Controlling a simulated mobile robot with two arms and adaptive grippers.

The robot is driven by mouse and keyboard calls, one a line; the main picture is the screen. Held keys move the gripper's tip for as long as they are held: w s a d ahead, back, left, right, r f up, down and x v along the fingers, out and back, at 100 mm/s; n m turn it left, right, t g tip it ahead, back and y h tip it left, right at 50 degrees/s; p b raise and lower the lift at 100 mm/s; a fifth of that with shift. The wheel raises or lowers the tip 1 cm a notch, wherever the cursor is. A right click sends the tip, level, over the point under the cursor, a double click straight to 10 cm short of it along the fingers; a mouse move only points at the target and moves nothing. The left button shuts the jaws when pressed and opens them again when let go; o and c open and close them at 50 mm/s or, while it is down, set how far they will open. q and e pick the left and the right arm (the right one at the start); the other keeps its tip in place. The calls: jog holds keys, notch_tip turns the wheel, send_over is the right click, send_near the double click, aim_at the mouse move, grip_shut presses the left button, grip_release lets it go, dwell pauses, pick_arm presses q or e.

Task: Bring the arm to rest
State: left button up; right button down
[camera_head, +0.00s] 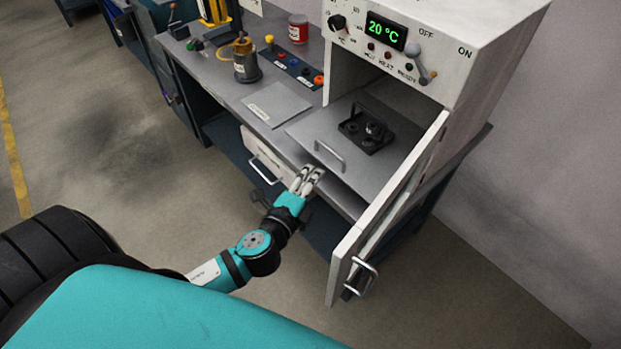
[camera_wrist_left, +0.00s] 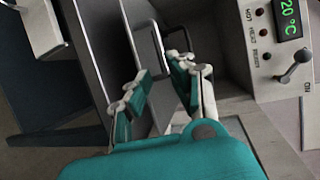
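My left arm reaches in from the lower left in the head view. Its gripper (camera_head: 307,176) is just in front of the pulled-out metal tray (camera_head: 312,130) of the white oven. In the left wrist view the two teal-padded fingers (camera_wrist_left: 160,78) stand apart with nothing held between them. The tray's handle (camera_wrist_left: 150,45) shows just past the fingertips there; it is also in the head view (camera_head: 329,155). I cannot tell the exact gap between fingertips and handle. My right gripper is not in view.
The oven (camera_head: 465,62) reads 20 °C, and its door (camera_head: 385,215) hangs open right of my gripper. A black fixture (camera_head: 367,132) sits on the tray. An open drawer (camera_head: 268,158) is at the left. The floor left of my arm is clear.

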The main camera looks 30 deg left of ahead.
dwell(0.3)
pick_arm(q)
jog(key=s+a+f+n+g, duration=0.1)
jog(key=s+f+n+g, duration=0.25)
jog(key=f, duration=0.75)
jog(key=s+a+f+n+g, duration=0.2)
jog(key=s+f, duration=0.3)
jog(key=f, duration=0.7)
jog(key=s+a+f+n+g, duration=0.1)
jog(key=s+f+n+g, duration=0.3)
jog(key=f, duration=0.7)
jog(key=s+d+f+n+g, duration=0.1)
jog(key=s+f+n, duration=0.1)
jog(key=s+f, duration=0.3)
jog(key=s+d+f+n+g, duration=0.1)
jog(key=s+f, duration=0.3)
jog(key=s, duration=0.8)
jog(key=s+d+f+n+g, duration=0.1)
jog(key=s+f+n+g, duration=0.2)
jog(key=s, duration=0.6)
notch_tip(320, 180, down, 3)
jog(key=shift+d+r+h, duration=0.15)
jog(key=shift+d+h, duration=0.15)
jog(key=shift+h, duration=0.1)
jog(key=shift+n+g, duration=0.25)
